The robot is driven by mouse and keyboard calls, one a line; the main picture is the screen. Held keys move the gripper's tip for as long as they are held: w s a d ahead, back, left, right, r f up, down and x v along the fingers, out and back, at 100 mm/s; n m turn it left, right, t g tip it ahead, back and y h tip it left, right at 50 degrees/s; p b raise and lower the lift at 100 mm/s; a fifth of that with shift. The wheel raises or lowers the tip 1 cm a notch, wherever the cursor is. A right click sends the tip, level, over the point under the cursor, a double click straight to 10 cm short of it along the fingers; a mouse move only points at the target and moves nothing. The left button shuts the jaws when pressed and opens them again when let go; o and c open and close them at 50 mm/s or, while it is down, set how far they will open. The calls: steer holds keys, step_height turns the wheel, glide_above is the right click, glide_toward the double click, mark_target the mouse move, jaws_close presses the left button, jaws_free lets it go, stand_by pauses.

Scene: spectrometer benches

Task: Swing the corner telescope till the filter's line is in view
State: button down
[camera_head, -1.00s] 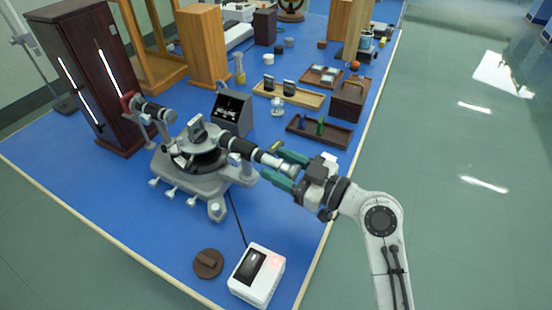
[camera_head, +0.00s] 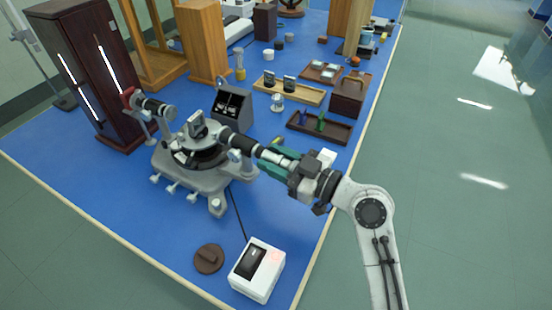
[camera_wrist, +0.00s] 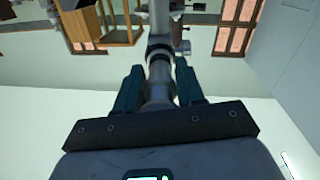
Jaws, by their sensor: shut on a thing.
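The spectrometer (camera_head: 200,160) stands on the blue bench, with a round middle table and a grey base on levelling feet. Its telescope (camera_head: 242,143), a black and grey tube, points right and toward me. My gripper (camera_head: 277,163) has green fingers on either side of the telescope's eyepiece end and is shut on it. In the wrist view the tube (camera_wrist: 159,75) runs between the two dark green fingers (camera_wrist: 159,88). The collimator (camera_head: 155,106) faces the dark lamp cabinet (camera_head: 75,70) with bright slits. The filter cannot be made out for sure.
A white box with a dark screen (camera_head: 257,270) and a brown disc (camera_head: 208,258) lie at the front of the bench. A slanted dark box (camera_head: 232,108), a dark tray with small bottles (camera_head: 318,127) and a wooden box (camera_head: 350,94) stand behind the telescope.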

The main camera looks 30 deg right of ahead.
mark_target(241, 158)
steer(key=a+m+h+p, duration=0.1)
steer(key=s+a+t+h+p, duration=0.1)
steer(key=a+p, duration=0.1)
steer(key=a+m+h+p, duration=0.1)
steer(key=p, duration=0.1)
steer(key=shift+s+a+m, duration=0.15)
steer(key=shift+s+m, duration=0.15)
steer(key=shift+s, duration=0.1)
steer(key=shift+s+a+f+m+t+h+p, duration=0.1)
steer(key=shift+s+a+m+t+h+p, duration=0.1)
steer(key=shift+a+h+p, duration=0.25)
steer(key=shift+s+a+f+m+t+h+p, duration=0.1)
steer(key=shift+a+t+h+p, duration=0.1)
steer(key=shift+a+h+p, duration=0.2)
steer(key=c, duration=0.9)
jaws_free()
steer(key=shift+r, duration=0.1)
